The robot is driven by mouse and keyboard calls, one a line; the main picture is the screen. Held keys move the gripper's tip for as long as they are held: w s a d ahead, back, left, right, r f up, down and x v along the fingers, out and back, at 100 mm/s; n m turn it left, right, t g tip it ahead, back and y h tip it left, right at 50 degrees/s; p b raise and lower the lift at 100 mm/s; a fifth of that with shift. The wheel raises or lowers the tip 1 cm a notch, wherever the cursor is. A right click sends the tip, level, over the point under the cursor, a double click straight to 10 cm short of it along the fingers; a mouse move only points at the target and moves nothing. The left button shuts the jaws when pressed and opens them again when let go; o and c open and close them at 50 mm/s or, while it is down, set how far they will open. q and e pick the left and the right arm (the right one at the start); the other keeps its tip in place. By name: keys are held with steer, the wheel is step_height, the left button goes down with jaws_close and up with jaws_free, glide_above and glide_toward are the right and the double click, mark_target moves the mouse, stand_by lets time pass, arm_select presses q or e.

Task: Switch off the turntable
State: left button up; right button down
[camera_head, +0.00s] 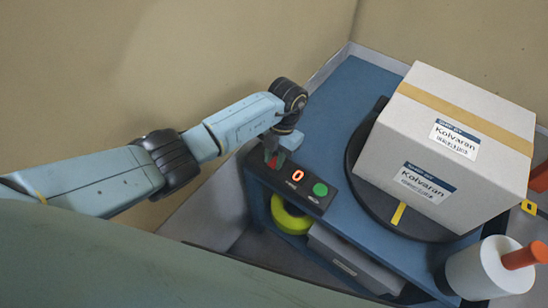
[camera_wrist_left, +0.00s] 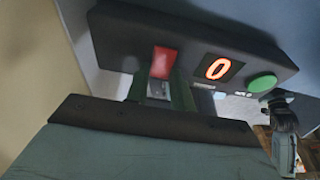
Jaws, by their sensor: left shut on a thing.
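The turntable (camera_head: 361,188) is a dark round disc with a yellow mark on a blue cart, with a large Kolvaran box (camera_head: 455,140) on it. My left gripper (camera_head: 273,158) is at the panel's left end. In the left wrist view its fingers (camera_wrist_left: 157,92) stand at the red button (camera_wrist_left: 163,61), shut on it; the exact contact is hard to see.
A white wrap roll (camera_head: 478,270) with an orange handle stands at the cart's front right corner. A yellow-green roll (camera_head: 290,217) and a grey case (camera_head: 345,262) sit on the shelf below the panel. The blue top behind the panel is clear.

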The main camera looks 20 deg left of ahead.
arm_select(q)
steer(key=o, duration=1)
steer(key=shift+r, duration=0.1)
steer(key=p+v, duration=0.2)
steer(key=v, duration=1.1)
arm_select(e)
steer(key=s+d+f, duration=0.1)
steer(key=s, duration=0.5)
steer(key=shift+s+f+g, duration=0.3)
steer(key=shift+s+f, duration=0.05)
steer(key=shift+f, duration=0.05)
arm_select(q)
steer(key=shift+r+p, duration=0.15)
steer(key=shift+p, duration=0.2)
arm_select(e)
steer(key=shift+r, duration=0.1)
